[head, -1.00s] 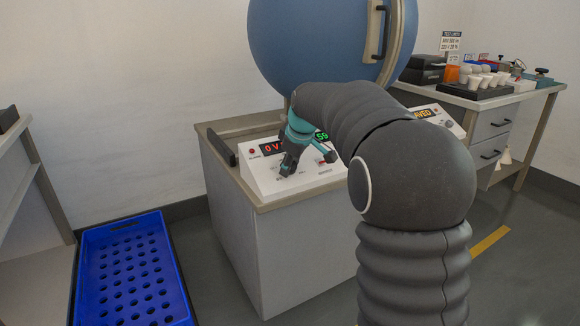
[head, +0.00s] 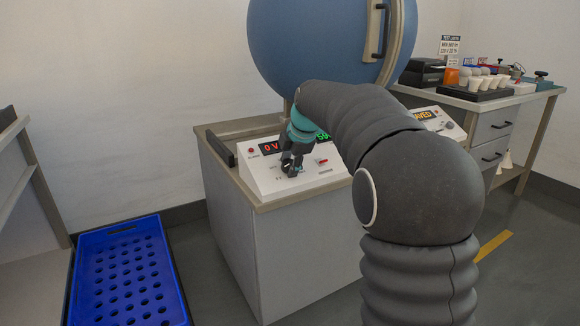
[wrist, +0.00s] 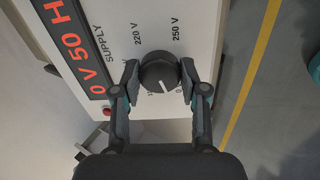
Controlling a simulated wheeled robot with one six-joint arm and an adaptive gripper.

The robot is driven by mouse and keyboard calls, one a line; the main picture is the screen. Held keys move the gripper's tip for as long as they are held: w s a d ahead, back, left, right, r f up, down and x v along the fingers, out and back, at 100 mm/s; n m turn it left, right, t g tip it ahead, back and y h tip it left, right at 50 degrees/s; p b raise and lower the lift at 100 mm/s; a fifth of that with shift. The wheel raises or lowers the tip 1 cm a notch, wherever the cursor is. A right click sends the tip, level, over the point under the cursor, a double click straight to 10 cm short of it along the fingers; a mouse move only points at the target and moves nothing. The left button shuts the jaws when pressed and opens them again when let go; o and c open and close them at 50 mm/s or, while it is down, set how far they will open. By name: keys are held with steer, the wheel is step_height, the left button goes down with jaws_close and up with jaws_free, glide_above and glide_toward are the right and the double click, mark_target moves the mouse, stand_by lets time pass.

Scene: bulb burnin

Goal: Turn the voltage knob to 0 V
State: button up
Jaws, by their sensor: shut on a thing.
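The voltage knob (wrist: 158,74) is a round black knob with a white pointer line on a white panel (wrist: 118,25). Labels 220 V and 250 V stand beside it in the wrist view. The pointer is turned toward the bottom right, close to a 0 mark partly hidden by a finger. My gripper (wrist: 161,78) is shut on the knob, one finger on each side. In the head view my gripper (head: 291,167) reaches down to the sloped panel (head: 262,178). The red display (head: 271,148) reads 0 V.
A red switch (head: 323,161) sits right of the knob, and a green display (head: 322,137) is partly hidden by my arm. A large blue sphere (head: 315,45) stands behind the panel. A blue crate (head: 80,285) lies on the floor at left. A side table (head: 470,95) holds cups.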

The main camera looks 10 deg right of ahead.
steer(key=shift+f+n+b, duration=0.1)
steer(key=shift+n+b, duration=0.2)
steer(key=shift+n, duration=1)
steer(key=o, duration=1.1)
steer(key=shift+o, duration=0.2)
steer(key=v, duration=1.2)
